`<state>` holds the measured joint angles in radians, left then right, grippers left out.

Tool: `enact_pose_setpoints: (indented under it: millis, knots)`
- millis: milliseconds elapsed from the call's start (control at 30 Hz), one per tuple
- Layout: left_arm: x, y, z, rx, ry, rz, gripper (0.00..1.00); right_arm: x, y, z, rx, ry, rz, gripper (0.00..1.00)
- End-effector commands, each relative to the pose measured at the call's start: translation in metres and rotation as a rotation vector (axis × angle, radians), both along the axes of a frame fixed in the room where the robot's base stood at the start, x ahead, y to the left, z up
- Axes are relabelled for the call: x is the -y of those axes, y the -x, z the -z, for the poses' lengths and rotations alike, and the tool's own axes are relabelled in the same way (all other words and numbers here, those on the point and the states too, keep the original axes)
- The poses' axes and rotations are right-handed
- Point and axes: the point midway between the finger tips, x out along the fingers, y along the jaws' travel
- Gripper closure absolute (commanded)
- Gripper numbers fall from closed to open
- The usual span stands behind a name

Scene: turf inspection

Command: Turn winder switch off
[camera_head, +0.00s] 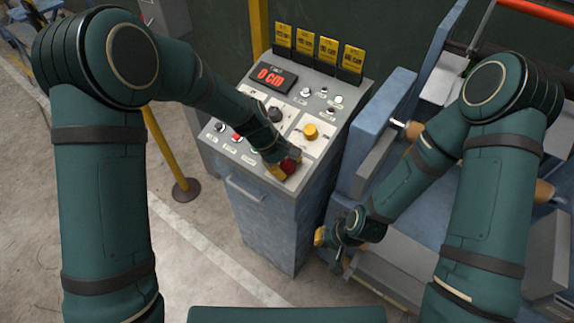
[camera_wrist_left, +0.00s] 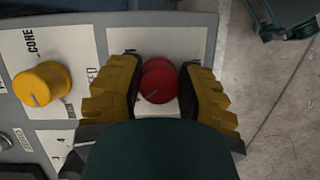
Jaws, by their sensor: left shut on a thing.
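The control panel (camera_head: 318,120) is a grey sloped console with a red display, buttons and knobs. A red rotary knob (camera_head: 289,166) sits at its lower right; it also shows in the left wrist view (camera_wrist_left: 158,81) with a pointer mark on its face. My left gripper (camera_head: 284,168) is shut on the red knob, with a yellow finger on each side of it in the left wrist view (camera_wrist_left: 160,90). The label by the red knob is mostly hidden. My right gripper (camera_head: 335,240) hangs low, right of the console and away from the panel; its jaws are unclear.
A yellow knob (camera_head: 310,131) sits up the panel from the red one, also in the left wrist view (camera_wrist_left: 42,84). Yellow tags (camera_head: 305,42) line the panel's top. A blue-grey machine (camera_head: 385,120) stands close at right. A yellow post (camera_head: 172,150) stands left.

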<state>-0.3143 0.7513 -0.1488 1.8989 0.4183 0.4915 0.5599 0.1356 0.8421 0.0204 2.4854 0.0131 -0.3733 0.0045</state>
Motion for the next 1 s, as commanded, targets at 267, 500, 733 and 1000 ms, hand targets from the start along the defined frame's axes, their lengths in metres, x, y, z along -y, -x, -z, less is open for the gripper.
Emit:
enact_pose_setpoints:
  millis: [267,500,733,1000]
  knots:
    - [0.0003,0.0014,0.0016,-0.031,0.034,-0.118,0.98,-0.0001,-0.0001,0.0032,0.000,0.001,0.000,1.00]
    - [0.0003,0.0011,0.0016,-0.039,0.045,-0.157,0.98,-0.0002,-0.0002,0.0038,0.000,0.001,0.000,1.00]
    - [0.0002,0.0012,0.0016,-0.040,0.046,-0.160,0.98,-0.0002,-0.0001,0.0038,0.000,0.001,0.000,1.00]
    - [0.0002,0.0010,0.0013,-0.038,0.046,-0.160,0.30,-0.0002,-0.0001,0.0037,0.000,0.001,0.000,1.00]
